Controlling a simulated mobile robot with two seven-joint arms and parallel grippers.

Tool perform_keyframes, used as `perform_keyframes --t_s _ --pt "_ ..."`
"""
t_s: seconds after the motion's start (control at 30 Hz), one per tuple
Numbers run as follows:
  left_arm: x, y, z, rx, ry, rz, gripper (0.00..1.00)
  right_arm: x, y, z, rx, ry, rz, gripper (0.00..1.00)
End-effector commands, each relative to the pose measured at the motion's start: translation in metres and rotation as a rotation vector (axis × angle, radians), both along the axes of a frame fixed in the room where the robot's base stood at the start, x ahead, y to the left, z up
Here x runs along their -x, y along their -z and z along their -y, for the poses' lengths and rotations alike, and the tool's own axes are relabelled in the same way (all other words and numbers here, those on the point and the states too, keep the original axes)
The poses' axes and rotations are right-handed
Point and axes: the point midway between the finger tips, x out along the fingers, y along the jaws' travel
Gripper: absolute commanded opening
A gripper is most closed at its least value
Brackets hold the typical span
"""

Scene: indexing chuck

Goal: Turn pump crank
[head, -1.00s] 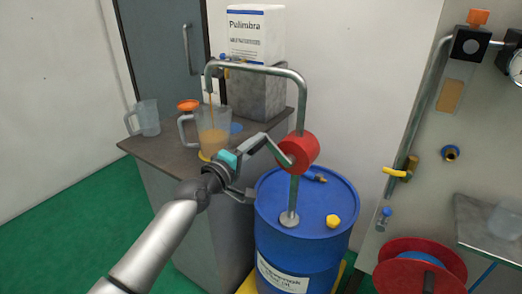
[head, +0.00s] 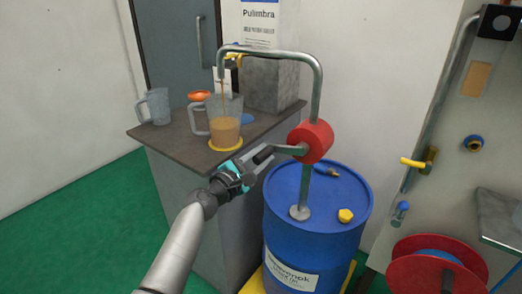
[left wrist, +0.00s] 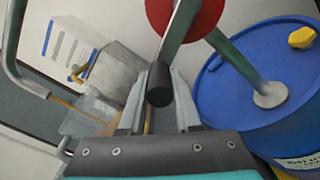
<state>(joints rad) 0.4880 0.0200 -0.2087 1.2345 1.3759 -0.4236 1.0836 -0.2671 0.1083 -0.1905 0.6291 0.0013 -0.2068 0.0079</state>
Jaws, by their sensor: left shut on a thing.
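The red pump body (head: 311,141) sits on a grey pipe above a blue drum (head: 318,215). Its crank arm (head: 290,149) points left, about level, and ends in a dark handle (head: 263,154). My left gripper (head: 257,163) is shut on this handle. In the left wrist view the dark handle (left wrist: 159,88) lies between the fingers, below the red pump body (left wrist: 190,12). The curved spout pipe (head: 270,52) pours a thin amber stream into a clear jug (head: 226,108), which holds amber liquid. The jug stands on a yellow disc (head: 225,144). My right gripper is not in view.
A dark-topped cabinet (head: 175,145) carries another clear jug (head: 156,106) and a grey block (head: 270,85). A yellow cap (head: 345,215) lies on the drum. A red hose reel (head: 437,268) and a wall panel with valves stand to the right. Green floor is clear at left.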

Motion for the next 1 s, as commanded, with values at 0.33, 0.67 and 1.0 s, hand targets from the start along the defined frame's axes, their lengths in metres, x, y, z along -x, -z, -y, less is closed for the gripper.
perform_keyframes --t_s 0.33,0.67,1.0 --pt "0.004 0.018 0.005 0.154 0.0 -0.111 0.0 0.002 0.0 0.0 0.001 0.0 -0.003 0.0" --pt "0.005 0.022 0.008 0.199 0.001 -0.141 0.0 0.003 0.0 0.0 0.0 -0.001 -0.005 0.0" --pt "0.005 0.022 0.008 0.199 0.001 -0.14 0.0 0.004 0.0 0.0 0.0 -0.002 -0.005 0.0"
